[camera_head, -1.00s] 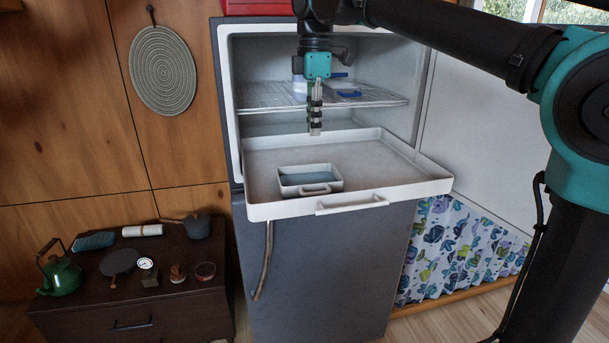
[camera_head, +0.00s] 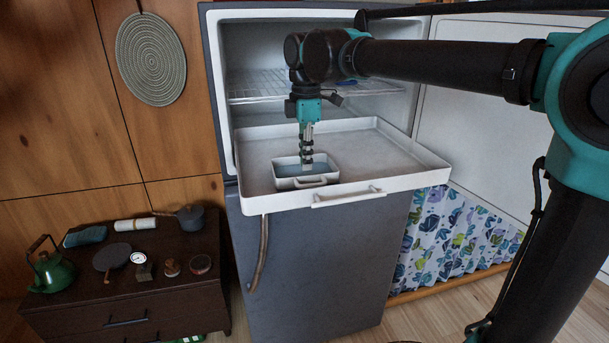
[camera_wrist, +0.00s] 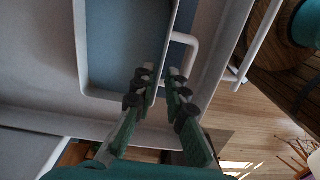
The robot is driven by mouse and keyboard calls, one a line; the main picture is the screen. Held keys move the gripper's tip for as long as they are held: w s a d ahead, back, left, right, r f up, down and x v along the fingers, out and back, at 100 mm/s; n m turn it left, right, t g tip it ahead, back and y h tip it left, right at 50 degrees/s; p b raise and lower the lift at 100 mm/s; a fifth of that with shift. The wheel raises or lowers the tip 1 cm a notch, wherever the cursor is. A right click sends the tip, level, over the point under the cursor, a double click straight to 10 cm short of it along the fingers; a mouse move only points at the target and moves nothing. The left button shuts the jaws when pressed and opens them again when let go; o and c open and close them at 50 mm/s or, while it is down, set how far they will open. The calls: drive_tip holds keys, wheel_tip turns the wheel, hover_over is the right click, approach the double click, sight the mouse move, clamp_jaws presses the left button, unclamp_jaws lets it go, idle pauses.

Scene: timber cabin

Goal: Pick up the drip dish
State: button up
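The drip dish (camera_head: 288,183) is a small pale rectangular pan with a blue-grey inside and a looped handle on its front wall. It sits on the large white tray (camera_head: 385,150) that juts from the open fridge. My gripper (camera_head: 307,167) points down into the dish's area near its front wall. In the wrist view the dish (camera_wrist: 112,40) fills the upper left. My gripper (camera_wrist: 161,75) shows two fingers apart, with the dish's front wall running between them and the handle close to the right finger. Finger contact with the dish cannot be told.
The tray has raised rims and a front handle (camera_head: 347,196). A wire shelf (camera_head: 260,90) lies behind my gripper inside the fridge. A low dark cabinet (camera_head: 125,300) at the left holds a green kettle (camera_head: 50,270) and several small items. The tray's right side is bare.

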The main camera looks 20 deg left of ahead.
sight(309, 176)
drive_tip(key=shift+d+f, duration=0.2)
drive_tip(key=shift+f, duration=1.15)
drive_tip(key=shift+d+f, duration=0.2)
drive_tip(key=shift+f, duration=1.1)
clamp_jaws()
drive_tip(key=shift+r, duration=0.2)
wheel_tip(309, 176, up, 20)
drive_tip(key=shift+f, duration=0.15)
